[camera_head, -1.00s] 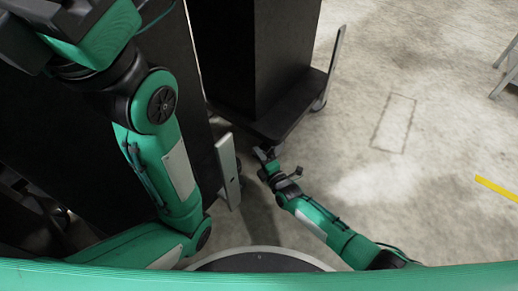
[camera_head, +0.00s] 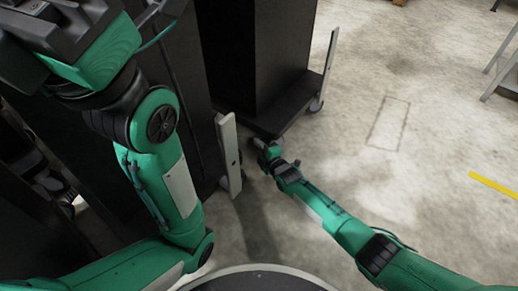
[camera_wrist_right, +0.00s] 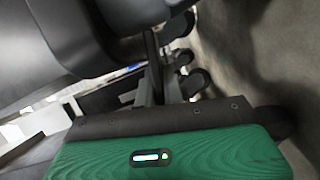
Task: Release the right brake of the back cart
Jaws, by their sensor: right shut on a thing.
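The back cart (camera_head: 292,105) has a low dark base under a tall black cabinet, at the top centre of the head view. My right gripper (camera_head: 261,147) is low at the near corner of this base. It is shut on a small dark part there, which looks like the right brake. The brake is mostly hidden by the gripper in the head view. In the wrist view, dark rounded parts sit close above the green gripper housing (camera_wrist_right: 175,155), and the grip itself is unclear. My left arm rises at the left of the head view, with its fingers out of the picture.
Another tall black cabinet (camera_head: 165,75) stands left of the back cart, with a pale upright post (camera_head: 229,152) at its near corner. A pale upright (camera_head: 328,65) stands at the back cart's right end. The floor to the right is open, with a yellow strip (camera_head: 492,186).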

